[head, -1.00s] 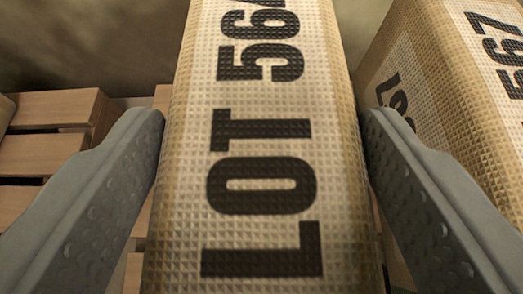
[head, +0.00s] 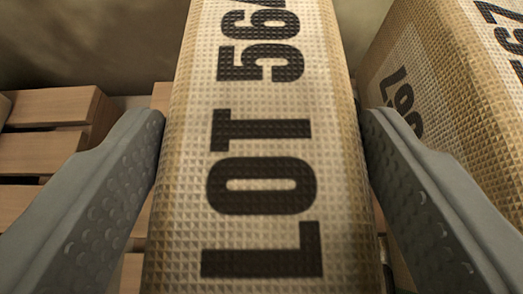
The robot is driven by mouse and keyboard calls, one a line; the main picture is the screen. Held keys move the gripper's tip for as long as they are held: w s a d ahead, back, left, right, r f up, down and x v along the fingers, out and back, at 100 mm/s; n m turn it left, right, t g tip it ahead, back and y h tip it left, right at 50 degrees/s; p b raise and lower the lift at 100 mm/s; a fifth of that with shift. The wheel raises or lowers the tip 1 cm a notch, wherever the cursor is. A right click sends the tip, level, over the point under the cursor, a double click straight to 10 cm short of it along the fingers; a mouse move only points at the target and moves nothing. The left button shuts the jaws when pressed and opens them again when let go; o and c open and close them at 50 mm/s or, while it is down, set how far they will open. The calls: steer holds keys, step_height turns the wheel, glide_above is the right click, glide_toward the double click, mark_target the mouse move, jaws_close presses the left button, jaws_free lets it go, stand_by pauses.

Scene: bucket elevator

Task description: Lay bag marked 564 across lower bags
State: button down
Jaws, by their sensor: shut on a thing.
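The bag marked LOT 564 (head: 265,150) is a tan woven sack with black lettering that runs up the middle of the view. My gripper (head: 262,125) is shut on it, with one grey studded finger against each long side. The bag's far end runs out of the top of the picture and its near end out of the bottom. Another tan bag marked 567 (head: 455,95) lies to the right, just beyond the right finger. The held bag and the fingers hide most of what is below, so I cannot tell what lies under the bag.
A wooden slatted pallet (head: 55,110) shows at the left, with bare slats beside the left finger. A plain brownish wall or floor (head: 90,40) lies behind it. The 567 bag stands close on the right, with a narrow gap to the held bag.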

stand_by(0.5)
steer(key=shift+c, duration=1.6)
jaws_free()
steer(key=shift+o, duration=0.6)
steer(key=shift+f, duration=0.25)
steer(key=v, duration=1.8)
steer(key=s+r+t, duration=0.1)
steer(key=s+r, duration=0.4)
steer(key=r, duration=0.7)
steer(key=s+r+t, duration=0.2)
steer(key=s+r, duration=0.4)
steer(key=r, duration=0.6)
steer(key=s+r+t, duration=0.1)
steer(key=s+r, duration=0.7)
steer(key=s, duration=0.3)
steer(key=s+r+t, duration=0.1)
steer(key=s+r, duration=0.8)
steer(key=s, duration=0.3)
steer(key=shift+r, duration=0.2)
